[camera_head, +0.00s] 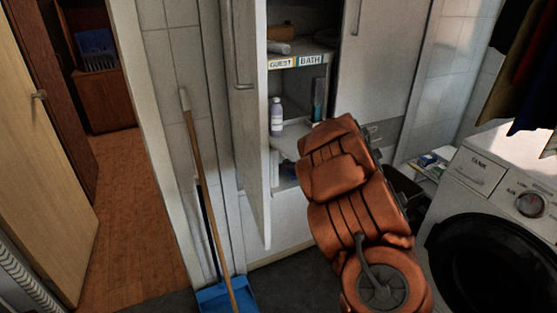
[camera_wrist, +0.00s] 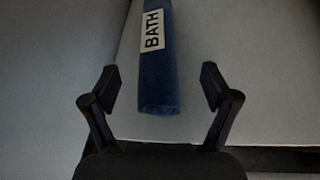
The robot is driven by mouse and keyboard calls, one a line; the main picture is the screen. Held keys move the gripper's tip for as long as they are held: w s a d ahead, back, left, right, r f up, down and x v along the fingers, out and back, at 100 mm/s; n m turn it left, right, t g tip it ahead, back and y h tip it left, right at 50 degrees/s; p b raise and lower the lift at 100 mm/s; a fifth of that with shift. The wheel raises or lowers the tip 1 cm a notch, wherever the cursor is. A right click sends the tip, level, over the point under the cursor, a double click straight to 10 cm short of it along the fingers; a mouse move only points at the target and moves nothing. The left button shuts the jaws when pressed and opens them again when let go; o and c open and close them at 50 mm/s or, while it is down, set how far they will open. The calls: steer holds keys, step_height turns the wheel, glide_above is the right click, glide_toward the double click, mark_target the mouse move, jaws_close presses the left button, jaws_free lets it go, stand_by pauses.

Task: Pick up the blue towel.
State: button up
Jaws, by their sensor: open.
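The blue towel (camera_wrist: 158,80) shows in the wrist view as a narrow, dark blue roll or folded strip. It runs from the top edge to about mid-picture, and a white label reading BATH is on it. It lies on a pale grey surface. My gripper (camera_wrist: 160,88) is open, with one finger on each side of the towel's near end and a visible gap on both sides. In the head view my orange arm reaches toward the open cabinet and hides the gripper. I cannot surely make out the towel there.
The cabinet's open door (camera_head: 251,120) stands left of my arm. A pale bottle (camera_head: 277,117) stands on a shelf under GUEST and BATH labels. A washing machine (camera_head: 490,215) is at right. A broom (camera_head: 205,180) and blue dustpan (camera_head: 222,299) are at left.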

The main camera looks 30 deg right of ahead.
steer(key=shift+w+a+f+p, duration=0.25)
steer(key=shift+w+f+p, duration=0.2)
steer(key=shift+w, duration=0.2)
steer(key=shift+w+a+f+p, duration=0.3)
steer(key=shift+w+f, duration=0.1)
steer(key=shift+w, duration=0.25)
steer(key=shift+p+x, duration=0.3)
steer(key=shift+x, duration=0.75)
steer(key=shift+d+f, duration=0.1)
steer(key=shift+d, duration=0.05)
steer(key=c, duration=1.3)
